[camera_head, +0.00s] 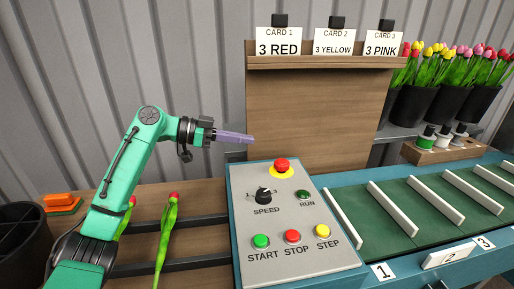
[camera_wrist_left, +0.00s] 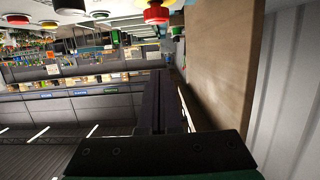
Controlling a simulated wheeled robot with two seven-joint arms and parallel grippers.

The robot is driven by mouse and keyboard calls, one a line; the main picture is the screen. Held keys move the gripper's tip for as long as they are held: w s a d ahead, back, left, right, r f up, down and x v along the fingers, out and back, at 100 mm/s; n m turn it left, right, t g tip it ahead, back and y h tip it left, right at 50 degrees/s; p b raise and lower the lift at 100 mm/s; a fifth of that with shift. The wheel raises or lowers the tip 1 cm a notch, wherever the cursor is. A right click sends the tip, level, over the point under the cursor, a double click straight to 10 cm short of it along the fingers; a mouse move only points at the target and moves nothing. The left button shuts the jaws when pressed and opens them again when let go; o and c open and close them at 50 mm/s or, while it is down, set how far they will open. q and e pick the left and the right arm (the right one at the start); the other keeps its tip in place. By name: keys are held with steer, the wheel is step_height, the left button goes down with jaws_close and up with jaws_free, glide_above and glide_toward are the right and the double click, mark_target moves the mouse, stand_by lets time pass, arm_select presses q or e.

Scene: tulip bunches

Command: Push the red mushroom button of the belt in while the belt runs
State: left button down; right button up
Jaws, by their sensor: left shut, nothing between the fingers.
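The red mushroom button (camera_head: 282,164) sits on a yellow ring at the top of the grey control panel (camera_head: 250,225). It also shows at the top of the left wrist view (camera_wrist_left: 155,14). I cannot tell whether it is pressed in. My left gripper (camera_head: 251,139) is shut and empty, with its fingers pointing right. In the head view it appears above and left of the button, apart from it. The green belt (camera_head: 395,205) with white slats runs off to the right of the panel. The RUN lamp (camera_head: 303,194) looks dark green. My right gripper is not in view.
The panel also carries a SPEED knob (camera_head: 264,195) and START (camera_head: 261,241), STOP (camera_head: 292,236) and STEP (camera_head: 322,231) buttons. A wooden board (camera_head: 315,110) with cards stands behind. Two red tulips (camera_head: 166,235) lie on the table at left. Tulip buckets (camera_head: 412,107) stand at back right.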

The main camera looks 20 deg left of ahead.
arm_select(q)
steer(key=p, duration=0.2)
glide_above(273, 172)
step_height(273, 172, down, 2)
steer(key=shift+w+d+f, duration=0.1)
steer(key=shift+d, duration=0.05)
step_height(273, 172, down, 3)
steer(key=shift+a+f, duration=0.2)
steer(key=shift+f, duration=0.25)
